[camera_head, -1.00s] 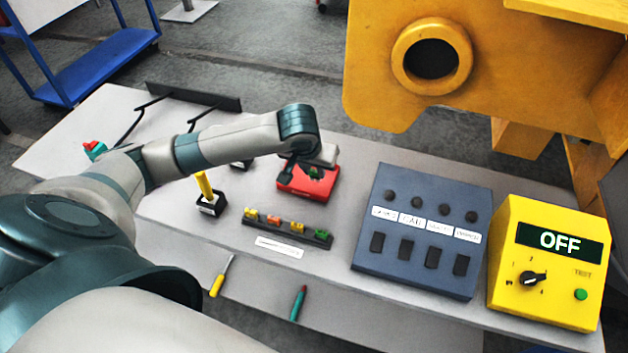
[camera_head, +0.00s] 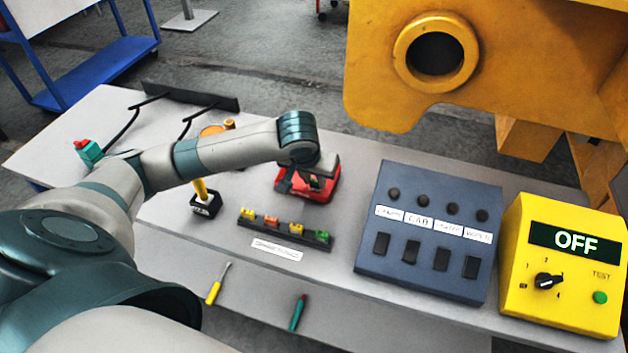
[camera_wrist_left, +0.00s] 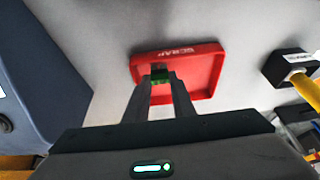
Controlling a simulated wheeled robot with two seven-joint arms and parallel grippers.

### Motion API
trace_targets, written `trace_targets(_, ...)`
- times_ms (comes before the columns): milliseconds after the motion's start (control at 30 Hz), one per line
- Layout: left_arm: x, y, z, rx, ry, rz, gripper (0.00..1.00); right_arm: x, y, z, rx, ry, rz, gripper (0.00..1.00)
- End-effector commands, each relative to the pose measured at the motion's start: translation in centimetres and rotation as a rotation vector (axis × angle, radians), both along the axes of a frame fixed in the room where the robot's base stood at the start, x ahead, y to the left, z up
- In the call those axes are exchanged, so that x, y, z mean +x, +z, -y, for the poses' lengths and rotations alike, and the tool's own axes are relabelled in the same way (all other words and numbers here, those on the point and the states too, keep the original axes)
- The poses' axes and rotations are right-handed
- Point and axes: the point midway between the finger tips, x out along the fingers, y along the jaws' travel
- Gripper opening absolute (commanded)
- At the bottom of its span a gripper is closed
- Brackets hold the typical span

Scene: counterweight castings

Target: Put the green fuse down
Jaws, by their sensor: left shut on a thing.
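My left gripper (camera_head: 314,186) is at the red tray (camera_head: 329,193) on the table. In the left wrist view, its two fingers (camera_wrist_left: 163,82) are shut on the green fuse (camera_wrist_left: 161,75). The fuse is at or just above the floor of the red tray (camera_wrist_left: 205,77), near one wall; I cannot tell whether it touches. The tray's rim carries white lettering that reads "SCRAP". In the head view the gripper hides part of the tray and only a little green shows. My right gripper is not in view.
A dark rack (camera_head: 286,232) with several coloured fuses stands in front of the tray. A blue-grey switch panel (camera_head: 429,232) and a yellow tester (camera_head: 564,265) reading OFF stand to the right. A yellow-handled tool stands in a black holder (camera_head: 206,206) at the left.

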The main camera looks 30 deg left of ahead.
Motion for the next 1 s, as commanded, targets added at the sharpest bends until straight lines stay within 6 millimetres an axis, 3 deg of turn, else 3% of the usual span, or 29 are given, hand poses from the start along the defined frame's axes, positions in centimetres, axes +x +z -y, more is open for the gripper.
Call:
trace_targets(267,0.0,-0.2,0.0,0.000,0.000,0.000,0.01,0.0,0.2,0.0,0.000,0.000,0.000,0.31)
trace_targets(300,0.0,-0.2,0.0,0.000,0.000,0.000,0.27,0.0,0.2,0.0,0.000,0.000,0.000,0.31)
trace_targets(367,0.0,-0.2,0.0,0.000,0.000,0.000,0.41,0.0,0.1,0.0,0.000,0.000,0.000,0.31)
trace_targets(767,0.0,0.0,0.0,0.000,0.000,0.001,0.41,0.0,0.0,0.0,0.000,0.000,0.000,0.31)
trace_targets(1000,-0.6,1.8,0.2,-0.002,-0.001,0.004,0.41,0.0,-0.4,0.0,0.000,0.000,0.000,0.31)
